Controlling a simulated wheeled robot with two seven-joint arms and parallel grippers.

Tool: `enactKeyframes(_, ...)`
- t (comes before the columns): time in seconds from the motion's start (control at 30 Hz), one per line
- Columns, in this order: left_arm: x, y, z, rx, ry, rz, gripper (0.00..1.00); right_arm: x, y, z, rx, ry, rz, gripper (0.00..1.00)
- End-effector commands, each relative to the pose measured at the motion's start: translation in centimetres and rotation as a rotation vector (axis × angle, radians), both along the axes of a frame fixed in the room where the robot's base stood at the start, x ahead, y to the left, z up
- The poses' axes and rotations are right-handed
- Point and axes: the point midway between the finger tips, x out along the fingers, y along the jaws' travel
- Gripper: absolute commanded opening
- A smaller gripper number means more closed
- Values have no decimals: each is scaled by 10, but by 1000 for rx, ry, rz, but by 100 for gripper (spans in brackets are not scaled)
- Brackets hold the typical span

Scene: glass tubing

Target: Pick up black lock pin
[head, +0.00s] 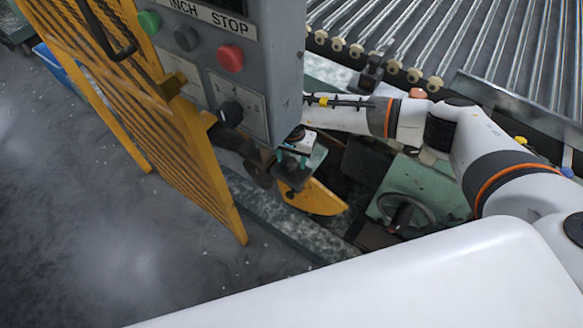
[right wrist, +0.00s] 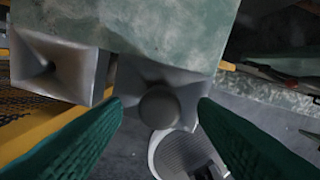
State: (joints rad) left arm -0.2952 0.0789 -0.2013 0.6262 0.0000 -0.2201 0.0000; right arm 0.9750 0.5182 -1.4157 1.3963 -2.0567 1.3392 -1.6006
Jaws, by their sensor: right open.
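A dark, round-headed knob (right wrist: 160,107), which looks like the black lock pin, shows in the right wrist view. It stands out from a square, sloped metal socket (right wrist: 142,72) at the edge of a worn green block (right wrist: 165,25). My right gripper (right wrist: 160,110) is open, its two green fingers on either side of the knob with visible gaps. I cannot tell how deep the knob lies between them. In the head view my right gripper (head: 295,150) is small and partly hidden beside the control box. The pin cannot be made out clearly there. My left gripper is not in view.
A grey control box (head: 275,60) with buttons stands close to my right gripper. A yellow mesh guard (head: 150,110) is to its left. A roller conveyor (head: 470,40) lies at the back right. Open floor (head: 90,220) lies left.

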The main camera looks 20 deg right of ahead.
Motion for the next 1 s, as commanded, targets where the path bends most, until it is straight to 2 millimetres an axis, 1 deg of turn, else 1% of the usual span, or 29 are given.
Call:
enactKeyframes(0.03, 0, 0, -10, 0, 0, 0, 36, -1, 0, -15, -1, 2, -1, 54)
enactKeyframes(0.1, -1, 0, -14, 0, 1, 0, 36, 0, 0, -23, -1, 2, -1, 54)
enactKeyframes(0.17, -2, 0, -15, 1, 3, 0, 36, 0, -1, -25, -1, 1, -1, 54)
enactKeyframes(0.37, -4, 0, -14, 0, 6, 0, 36, 0, -1, -23, -1, -1, -1, 54)
enactKeyframes(0.6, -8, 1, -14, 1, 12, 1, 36, 0, -1, -23, -1, 1, -1, 14)
enactKeyframes(0.67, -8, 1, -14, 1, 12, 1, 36, 0, -1, -23, -1, 1, -1, 5)
enactKeyframes(0.87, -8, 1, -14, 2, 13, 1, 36, 0, -1, -23, -1, -1, -1, 5)
enactKeyframes(0.97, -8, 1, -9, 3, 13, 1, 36, 0, -1, -16, -1, -1, -1, 5)
enactKeyframes(1.0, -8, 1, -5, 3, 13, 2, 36, 1, -1, -10, -1, -1, -1, 5)
